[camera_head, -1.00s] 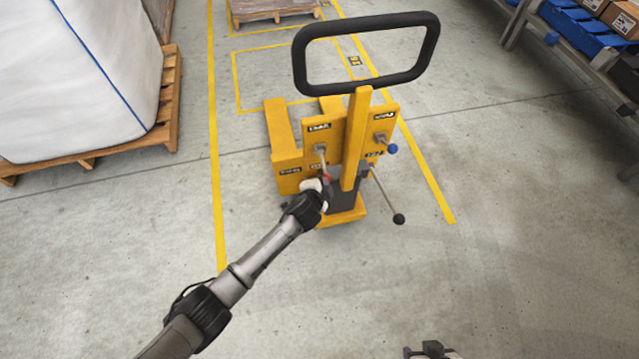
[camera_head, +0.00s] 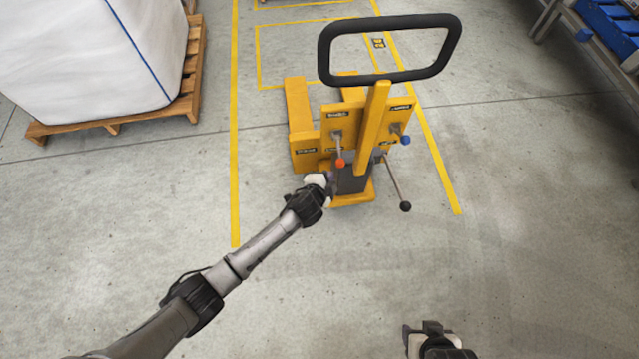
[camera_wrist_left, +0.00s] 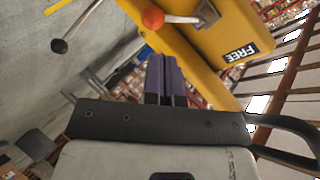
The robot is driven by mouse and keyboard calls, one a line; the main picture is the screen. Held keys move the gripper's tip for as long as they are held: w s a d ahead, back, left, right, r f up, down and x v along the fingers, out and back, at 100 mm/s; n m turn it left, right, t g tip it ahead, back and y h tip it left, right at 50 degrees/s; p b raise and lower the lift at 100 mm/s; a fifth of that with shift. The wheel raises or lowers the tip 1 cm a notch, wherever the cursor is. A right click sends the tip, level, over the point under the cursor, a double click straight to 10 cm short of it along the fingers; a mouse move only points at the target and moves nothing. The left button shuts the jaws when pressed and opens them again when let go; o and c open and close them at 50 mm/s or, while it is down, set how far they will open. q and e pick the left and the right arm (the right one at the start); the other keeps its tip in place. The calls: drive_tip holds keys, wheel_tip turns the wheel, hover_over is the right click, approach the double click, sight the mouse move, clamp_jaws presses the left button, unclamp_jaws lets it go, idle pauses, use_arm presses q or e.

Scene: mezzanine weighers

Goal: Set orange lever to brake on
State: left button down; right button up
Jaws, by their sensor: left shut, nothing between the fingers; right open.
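The orange lever knob (camera_head: 340,162) sits at the lower end of a metal rod on the left side of the yellow pallet truck's panel (camera_head: 337,118); the rod points downward. In the left wrist view the orange knob (camera_wrist_left: 153,18) shows just beyond the fingertips, with its rod running right and a label reading FREE on the yellow panel below it. My left gripper (camera_head: 330,181) is shut and empty, just below the knob; its dark fingers (camera_wrist_left: 166,75) look apart from it. My right gripper (camera_head: 425,328) is open at the bottom edge, far from the truck.
A blue-knobbed lever (camera_head: 405,139) and a long black-knobbed lever (camera_head: 405,206) are on the truck's right side. A black loop handle (camera_head: 325,62) stands above. A white bulk bag (camera_head: 95,60) on a wooden pallet (camera_head: 120,118) is at left. The floor in front is clear.

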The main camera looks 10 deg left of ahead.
use_arm(q)
drive_tip(key=p+v, duration=0.1)
drive_tip(key=v, duration=0.5)
drive_tip(key=shift+f, duration=0.15)
drive_tip(key=shift+s, duration=0.1)
idle(0.4)
